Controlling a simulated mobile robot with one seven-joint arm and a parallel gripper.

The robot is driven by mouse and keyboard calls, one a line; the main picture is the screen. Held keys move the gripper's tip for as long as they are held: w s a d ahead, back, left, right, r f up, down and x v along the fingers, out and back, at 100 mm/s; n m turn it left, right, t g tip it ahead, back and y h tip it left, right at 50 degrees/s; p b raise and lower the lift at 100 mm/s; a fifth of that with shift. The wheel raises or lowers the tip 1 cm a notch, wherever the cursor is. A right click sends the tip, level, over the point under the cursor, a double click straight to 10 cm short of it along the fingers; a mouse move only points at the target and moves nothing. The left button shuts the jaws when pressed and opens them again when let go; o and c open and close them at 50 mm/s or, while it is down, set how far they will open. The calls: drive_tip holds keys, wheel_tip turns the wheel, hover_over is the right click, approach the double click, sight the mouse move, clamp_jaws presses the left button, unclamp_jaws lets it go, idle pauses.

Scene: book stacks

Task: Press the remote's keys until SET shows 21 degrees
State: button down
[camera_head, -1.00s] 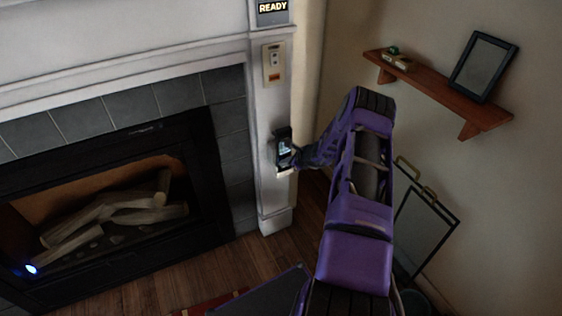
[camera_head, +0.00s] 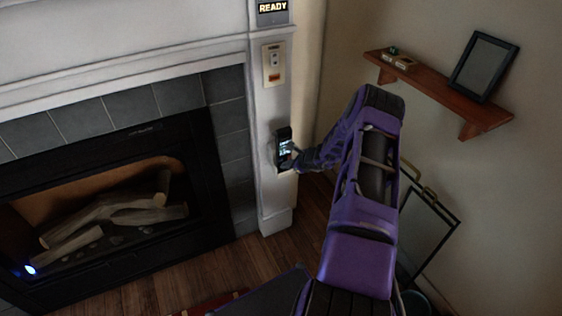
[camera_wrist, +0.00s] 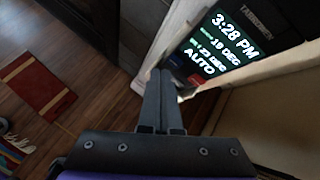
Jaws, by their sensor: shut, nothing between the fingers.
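The remote (camera_head: 283,135) is a dark unit on the white pillar beside the fireplace. In the wrist view its lit screen (camera_wrist: 222,42) reads 3:28 PM, a line with 19 DEG, a SET line that looks like 23 DEG, and AUTO. Below the screen are a dark blue key (camera_wrist: 175,60) and a red key (camera_wrist: 196,79). My gripper (camera_wrist: 161,73) is shut and empty, its fingertips close to the keys at the remote's lower edge. I cannot tell whether they touch. In the head view my gripper (camera_head: 292,158) is at the remote's lower right.
A beige wall box (camera_head: 273,63) and a READY sign (camera_head: 272,8) are above the remote. The fireplace (camera_head: 110,210) is at left. A wooden shelf (camera_head: 440,90) with a picture frame (camera_head: 484,66) is at right. A fire screen (camera_head: 430,225) stands below it.

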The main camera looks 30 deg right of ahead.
drive_tip(key=s+b, duration=0.1)
drive_tip(key=s, duration=0.4)
drive_tip(key=shift+a, duration=0.15)
idle(0.8)
